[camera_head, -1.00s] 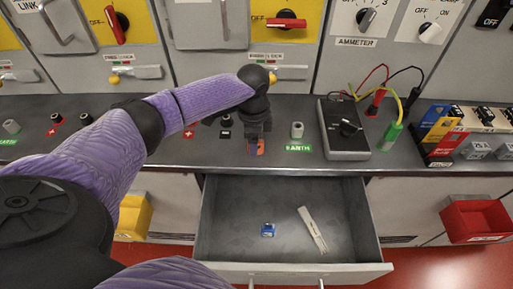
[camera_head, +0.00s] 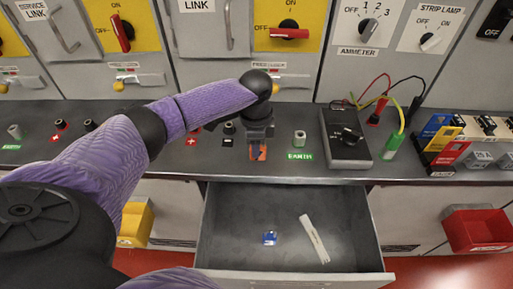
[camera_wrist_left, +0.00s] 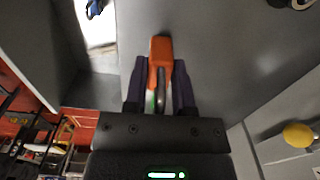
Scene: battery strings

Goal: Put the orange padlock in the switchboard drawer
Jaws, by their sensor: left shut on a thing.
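The orange padlock (camera_wrist_left: 161,52) sits between the fingers of my left gripper (camera_wrist_left: 160,90) in the left wrist view, and the jaws are shut on it. In the head view my left gripper (camera_head: 258,150) points down over the grey counter near its front edge, with a bit of the orange padlock (camera_head: 259,155) showing at the fingertips. Whether the padlock touches the counter is hard to tell. The switchboard drawer (camera_head: 217,230) is pulled open below and in front of the counter. It holds a blue padlock (camera_head: 270,238) and a white strip (camera_head: 315,238). My right gripper is not visible.
A grey meter box (camera_head: 345,140) with coloured leads stands right of my left gripper. A small post with a green EARTH label (camera_head: 299,156) is close beside it. A red bin (camera_head: 478,230) and a yellow bin (camera_head: 134,224) hang below the counter. The drawer's left part is free.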

